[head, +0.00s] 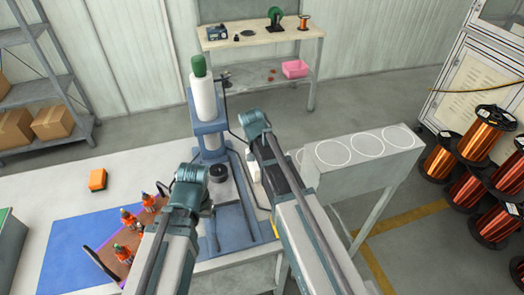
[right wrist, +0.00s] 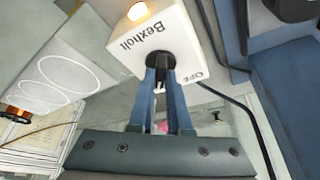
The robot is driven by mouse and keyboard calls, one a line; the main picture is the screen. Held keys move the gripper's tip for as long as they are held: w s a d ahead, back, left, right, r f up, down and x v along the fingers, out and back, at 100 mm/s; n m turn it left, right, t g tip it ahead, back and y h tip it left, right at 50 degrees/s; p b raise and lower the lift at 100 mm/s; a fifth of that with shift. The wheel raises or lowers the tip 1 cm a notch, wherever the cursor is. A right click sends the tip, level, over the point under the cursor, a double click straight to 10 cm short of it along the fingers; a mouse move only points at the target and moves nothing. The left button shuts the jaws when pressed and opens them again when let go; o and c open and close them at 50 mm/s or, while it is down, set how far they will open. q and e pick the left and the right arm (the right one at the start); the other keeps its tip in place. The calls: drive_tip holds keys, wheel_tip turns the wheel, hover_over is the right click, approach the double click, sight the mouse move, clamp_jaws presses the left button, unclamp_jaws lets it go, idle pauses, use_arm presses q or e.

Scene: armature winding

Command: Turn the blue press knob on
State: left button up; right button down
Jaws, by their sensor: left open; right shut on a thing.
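The blue press (head: 208,130) stands on the table in the middle of the head view, with a white cylinder and a green cap on top. Its white control box (right wrist: 165,35), marked "Bexholt" and "OFF", shows in the right wrist view. A dark knob (right wrist: 158,59) sits on its face. My right gripper (right wrist: 161,76) is shut on this knob, one blue finger on each side. In the head view my right arm hides most of the box. My left gripper (head: 192,178) is open, in front of the press and to its left; its fingertips are hard to make out.
An orange lamp (right wrist: 138,11) glows on the box. A black cable (right wrist: 215,92) runs close by the right gripper. Orange-and-green parts stand on a tray (head: 108,262) over a blue mat (head: 62,245). A grey stand (head: 372,165) with white circles is at right.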

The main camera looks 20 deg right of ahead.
drive_tip(key=c, duration=0.9)
unclamp_jaws()
drive_tip(key=shift+o, duration=0.2)
use_arm(q)
drive_tip(key=shift+r, duration=0.1)
wheel_tip(320, 180, up, 13)
drive_tip(key=p, duration=1.2)
drive_tip(key=shift+f+p, duration=0.2)
drive_tip(key=shift+p, duration=0.2)
use_arm(e)
drive_tip(key=v, duration=1.3)
drive_tip(key=shift+r, duration=0.35)
drive_tip(key=shift+s, duration=0.1)
use_arm(q)
wheel_tip(320, 180, down, 2)
drive_tip(key=shift+f+b, duration=0.2)
drive_tip(key=shift+b, duration=1)
use_arm(e)
drive_tip(key=s+a+f+n+g, duration=0.1)
drive_tip(key=s+a+n, duration=0.2)
drive_tip(key=s, duration=0.3)
drive_tip(key=s+a+f+n+g+y, duration=0.1)
drive_tip(key=s+a+n, duration=0.2)
drive_tip(key=s, duration=0.4)
drive_tip(key=s+a+f+n+g, duration=0.2)
drive_tip(key=s+a+n, duration=0.2)
drive_tip(key=s, duration=0.2)
drive_tip(key=shift+s+n, duration=0.2)
drive_tip(key=shift+n, duration=0.1)
